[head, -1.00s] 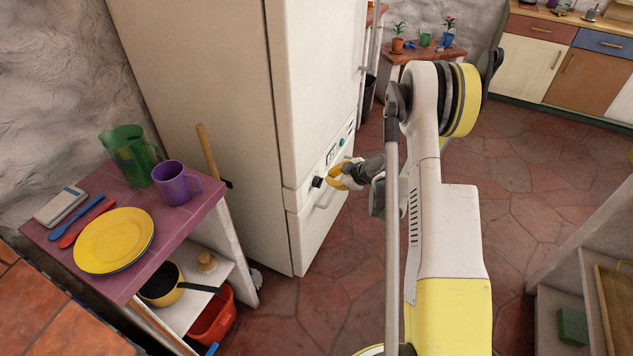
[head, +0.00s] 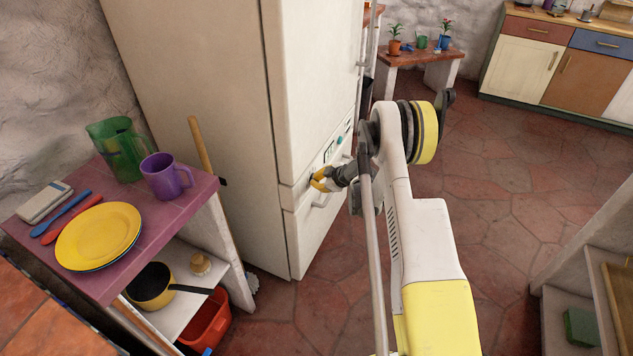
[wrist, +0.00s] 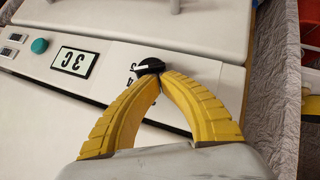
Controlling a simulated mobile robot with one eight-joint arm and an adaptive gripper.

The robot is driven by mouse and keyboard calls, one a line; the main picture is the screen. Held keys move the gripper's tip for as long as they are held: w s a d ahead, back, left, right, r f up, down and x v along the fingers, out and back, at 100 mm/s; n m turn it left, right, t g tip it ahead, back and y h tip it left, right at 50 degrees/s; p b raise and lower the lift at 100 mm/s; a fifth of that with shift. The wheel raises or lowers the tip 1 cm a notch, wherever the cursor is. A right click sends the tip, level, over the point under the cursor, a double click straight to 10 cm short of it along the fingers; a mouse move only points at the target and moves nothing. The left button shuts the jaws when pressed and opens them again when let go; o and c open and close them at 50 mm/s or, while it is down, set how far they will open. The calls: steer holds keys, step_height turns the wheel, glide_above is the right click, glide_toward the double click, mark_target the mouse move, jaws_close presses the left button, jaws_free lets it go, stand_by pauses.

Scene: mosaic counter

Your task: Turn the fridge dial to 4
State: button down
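The fridge (head: 230,110) stands at the centre of the head view. On its control panel (wrist: 115,75) is a small black dial (wrist: 150,66) with a white pointer mark. Printed digits beside the dial are partly visible, but too small to read surely. My gripper (wrist: 165,80) has two curved yellow fingers, their tips drawn together right at the dial. I cannot tell whether any of the dial is between them. In the head view my gripper (head: 319,179) is at the panel and hides the dial.
A display (wrist: 74,62) and a green button (wrist: 39,46) are on the panel. A fridge handle (head: 323,199) is just below my gripper. A purple table (head: 155,225) with dishes stands at the left, with a broom (head: 200,145) beside the fridge. Open floor lies at the right.

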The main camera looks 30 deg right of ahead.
stand_by(0.3)
steer(key=shift+d+f, duration=0.1)
steer(key=shift+f, duration=0.35)
steer(key=shift+r, duration=0.15)
